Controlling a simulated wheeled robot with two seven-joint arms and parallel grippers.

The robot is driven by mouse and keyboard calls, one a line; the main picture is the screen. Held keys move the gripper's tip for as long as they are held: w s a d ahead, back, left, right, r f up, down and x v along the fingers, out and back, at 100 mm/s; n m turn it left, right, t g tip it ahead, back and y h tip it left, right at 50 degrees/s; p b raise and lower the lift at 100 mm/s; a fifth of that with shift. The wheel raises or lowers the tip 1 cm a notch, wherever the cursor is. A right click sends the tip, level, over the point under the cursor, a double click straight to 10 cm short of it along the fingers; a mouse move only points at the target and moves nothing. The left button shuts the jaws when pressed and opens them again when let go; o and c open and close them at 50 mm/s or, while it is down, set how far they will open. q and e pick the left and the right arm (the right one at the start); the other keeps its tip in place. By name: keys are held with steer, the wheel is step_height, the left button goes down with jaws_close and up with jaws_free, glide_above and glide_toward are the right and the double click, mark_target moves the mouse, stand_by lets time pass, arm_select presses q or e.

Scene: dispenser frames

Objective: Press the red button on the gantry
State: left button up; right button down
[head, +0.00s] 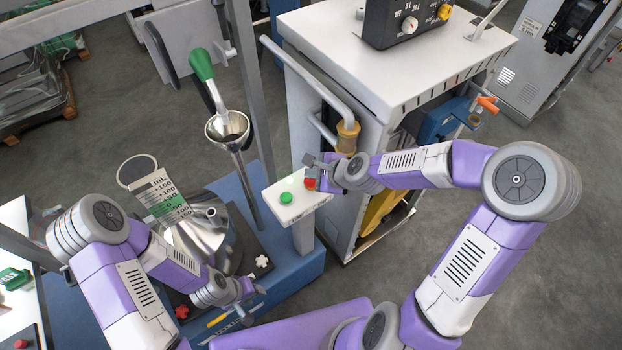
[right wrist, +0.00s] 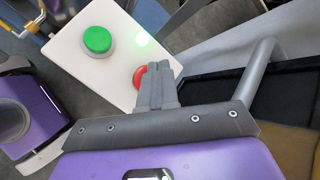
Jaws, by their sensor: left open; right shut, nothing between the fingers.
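The red button (head: 310,184) is on a small white panel (head: 298,208) on the gantry, beside a green button (head: 286,198). My right gripper (head: 313,170) is shut and empty, with its fingertips right at the red button. In the right wrist view, the closed fingers (right wrist: 160,68) partly cover the red button (right wrist: 138,77), and the green button (right wrist: 97,39) is in full view to the upper left. I cannot tell whether the fingertips touch the red button. My left gripper (head: 246,313) is open and low, near the front of the blue base.
A white-topped cabinet (head: 340,50) with a tubular handle (head: 300,75) stands just behind and right of the panel. A metal funnel (head: 228,126) with a green-handled part and a steel vessel (head: 200,240) are to the left. Open floor lies at the right.

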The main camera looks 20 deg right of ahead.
mark_target(313, 182)
steer(key=shift+f, duration=0.15)
stand_by(0.8)
steer(key=shift+f+b, duration=0.3)
steer(key=shift+b, duration=0.2)
steer(key=shift+f+b, duration=0.45)
steer(key=shift+b, duration=0.05)
stand_by(0.4)
stand_by(0.3)
steer(key=shift+r+p, duration=0.7)
steer(key=shift+r, duration=0.2)
step_height(313, 182, up, 5)
steer(key=p, duration=0.4)
